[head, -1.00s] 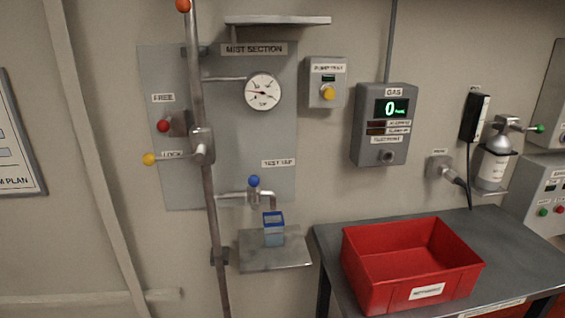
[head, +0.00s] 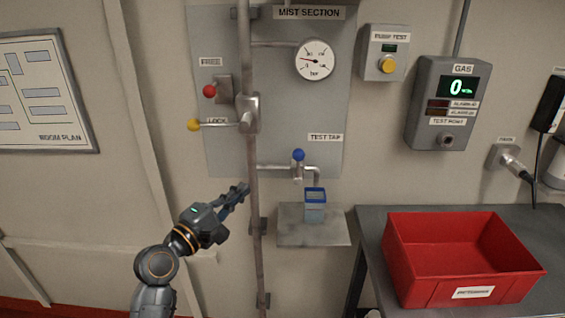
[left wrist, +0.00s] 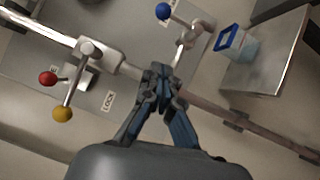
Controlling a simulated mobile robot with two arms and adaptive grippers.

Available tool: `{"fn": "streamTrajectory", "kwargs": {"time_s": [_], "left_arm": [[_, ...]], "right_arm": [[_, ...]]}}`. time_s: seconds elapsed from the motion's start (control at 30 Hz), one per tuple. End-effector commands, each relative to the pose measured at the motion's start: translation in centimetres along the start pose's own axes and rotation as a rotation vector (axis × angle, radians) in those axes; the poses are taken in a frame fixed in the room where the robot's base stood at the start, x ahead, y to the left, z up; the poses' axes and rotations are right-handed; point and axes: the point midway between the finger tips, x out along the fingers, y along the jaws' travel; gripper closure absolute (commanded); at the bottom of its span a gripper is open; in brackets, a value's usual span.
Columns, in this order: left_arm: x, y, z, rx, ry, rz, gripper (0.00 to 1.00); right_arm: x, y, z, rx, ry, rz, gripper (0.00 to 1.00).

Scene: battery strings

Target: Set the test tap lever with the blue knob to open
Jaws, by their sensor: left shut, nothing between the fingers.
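The test tap lever's blue knob (head: 298,155) stands above the tap on the thin horizontal pipe, right of the vertical pipe, under the TEST TAP label (head: 325,137). The blue knob also shows at the top of the left wrist view (left wrist: 163,11). A blue-rimmed clear cup (head: 315,205) stands under the spout; I cannot make out any flow. My left gripper (head: 244,190) is shut and empty, left of the vertical pipe, lower than the knob and apart from it. Its closed fingertips show in the left wrist view (left wrist: 160,72). My right gripper is not in view.
The vertical pipe (head: 255,180) stands between my gripper and the tap. A yellow-knobbed lever (head: 194,125) and a red knob (head: 209,91) sit up left. The cup's shelf (head: 312,232) juts out, and a red crate (head: 400,262) sits on the right table.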

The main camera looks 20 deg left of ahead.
Motion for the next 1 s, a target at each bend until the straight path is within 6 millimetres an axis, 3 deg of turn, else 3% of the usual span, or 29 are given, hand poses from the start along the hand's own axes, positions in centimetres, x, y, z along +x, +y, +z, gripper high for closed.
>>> {"fn": "streamTrajectory", "kwargs": {"time_s": [0.17,0.6,0.8,1.0], "left_arm": [[1.3,0.8,0.2,-0.01,-0.007,0.013,1.0],[10.3,0.9,0.4,-0.007,-0.007,0.01,1.0],[12.1,0.8,2.5,-0.006,-0.005,0.008,1.0],[12.7,0.7,3.1,-0.004,-0.004,0.009,1.0]], "right_arm": [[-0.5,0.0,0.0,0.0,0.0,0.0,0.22],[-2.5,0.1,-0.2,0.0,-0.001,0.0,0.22],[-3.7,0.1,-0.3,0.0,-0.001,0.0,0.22],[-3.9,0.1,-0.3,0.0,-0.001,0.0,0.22]]}}
